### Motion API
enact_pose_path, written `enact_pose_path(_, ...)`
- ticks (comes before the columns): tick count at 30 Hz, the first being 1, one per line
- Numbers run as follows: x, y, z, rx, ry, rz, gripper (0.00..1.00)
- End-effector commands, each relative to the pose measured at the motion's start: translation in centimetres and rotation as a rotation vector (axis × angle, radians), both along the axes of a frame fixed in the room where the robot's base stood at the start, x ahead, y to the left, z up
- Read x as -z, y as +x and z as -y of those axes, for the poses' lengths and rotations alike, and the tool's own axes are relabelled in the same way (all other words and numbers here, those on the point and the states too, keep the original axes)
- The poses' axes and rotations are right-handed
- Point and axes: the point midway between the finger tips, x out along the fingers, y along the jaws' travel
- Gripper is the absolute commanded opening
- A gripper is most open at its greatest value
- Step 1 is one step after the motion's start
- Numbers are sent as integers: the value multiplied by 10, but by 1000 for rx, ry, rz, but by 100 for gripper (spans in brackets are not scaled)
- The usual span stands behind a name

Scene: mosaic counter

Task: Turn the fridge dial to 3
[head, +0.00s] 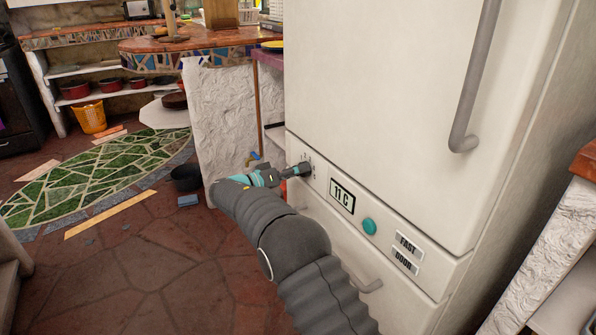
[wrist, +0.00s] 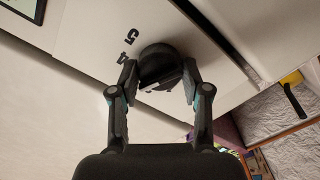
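The fridge (head: 385,90) is cream-white, with a control strip across its front. My gripper (head: 303,169) is at the left end of this strip. The fingers largely hide the dial there in the head view. In the wrist view the dial (wrist: 157,58) is a round black knob with a raised bar. My gripper (wrist: 160,78) has one finger on each side of the bar, and both appear to touch it. The numbers 4 and 5 show beside the knob. The other numbers and the pointer are hidden or too small to read.
The display (head: 342,196) reads 11 C. A teal button (head: 369,226) and the FAST and DOOR labels (head: 406,252) are to its right. Handles (head: 463,135) stick out from the fridge doors. A mosaic counter (head: 200,42) stands left of the fridge. Open floor lies at the left.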

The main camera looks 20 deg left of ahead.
Motion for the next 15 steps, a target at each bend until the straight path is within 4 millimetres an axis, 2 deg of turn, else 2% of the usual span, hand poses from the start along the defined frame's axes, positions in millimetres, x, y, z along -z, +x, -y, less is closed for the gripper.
enact_pose_path(15, 1, 0, 0, -1, -38, -32, 12)
